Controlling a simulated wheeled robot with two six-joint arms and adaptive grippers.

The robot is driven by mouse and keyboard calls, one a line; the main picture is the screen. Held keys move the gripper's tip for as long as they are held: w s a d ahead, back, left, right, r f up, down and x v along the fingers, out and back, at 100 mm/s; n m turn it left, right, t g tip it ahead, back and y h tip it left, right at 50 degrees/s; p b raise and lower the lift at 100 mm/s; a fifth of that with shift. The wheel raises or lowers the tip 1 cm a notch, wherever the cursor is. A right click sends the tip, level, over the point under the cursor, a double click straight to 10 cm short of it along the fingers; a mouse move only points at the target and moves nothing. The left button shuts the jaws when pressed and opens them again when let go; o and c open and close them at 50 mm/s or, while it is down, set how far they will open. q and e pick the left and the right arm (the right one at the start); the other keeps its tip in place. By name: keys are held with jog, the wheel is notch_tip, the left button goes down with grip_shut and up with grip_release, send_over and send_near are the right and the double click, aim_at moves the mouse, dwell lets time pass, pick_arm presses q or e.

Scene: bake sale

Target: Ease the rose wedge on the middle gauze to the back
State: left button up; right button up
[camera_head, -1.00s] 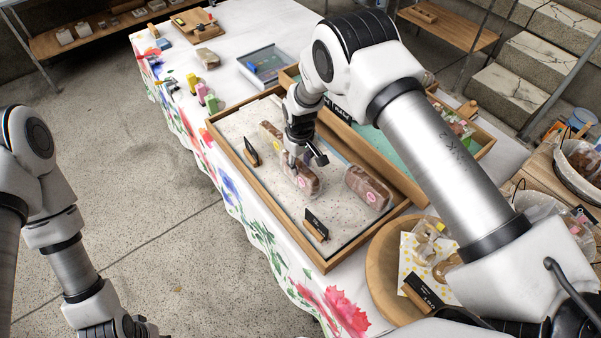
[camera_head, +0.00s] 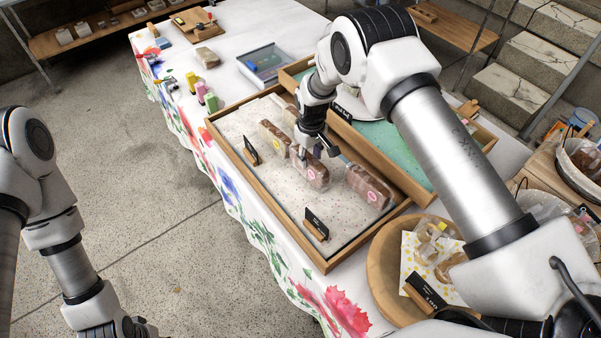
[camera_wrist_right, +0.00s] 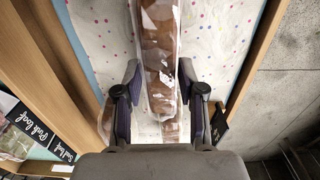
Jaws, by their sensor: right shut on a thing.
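A wooden tray (camera_head: 228,143) with a pale speckled lining holds three wrapped brown loaves. My right gripper (camera_head: 312,150) is shut on the middle loaf (camera_head: 313,174), which has a pink label at its near end. In the right wrist view my right gripper (camera_wrist_right: 163,103) has a finger on each side of the clear-wrapped loaf (camera_wrist_right: 159,55). Whether the loaf touches the lining is hard to tell. A loaf with a yellow label (camera_head: 274,137) lies to its left and another pink-labelled loaf (camera_head: 367,187) to its right. My left gripper (camera_head: 118,327) is cut off at the bottom edge.
Small black signs stand at the tray's left side (camera_head: 250,150) and front (camera_head: 315,224). A second tray with a green lining (camera_head: 407,172) adjoins on the right. A round wooden tray (camera_head: 378,265) is at the front right. Bare lining shows left of the loaves.

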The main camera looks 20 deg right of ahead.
jog(key=shift+w+d+b, duration=0.45)
jog(key=shift+d, duration=0.8)
jog(key=shift+w+d+b, duration=0.45)
jog(key=shift+d+b, duration=0.05)
jog(key=shift+d, duration=0.8)
jog(key=shift+w+d+b, duration=0.45)
jog(key=shift+d, duration=0.8)
jog(key=o, duration=0.8)
notch_tip(320, 180, up, 8)
jog(key=p, duration=0.4)
jog(key=shift+p, duration=0.35)
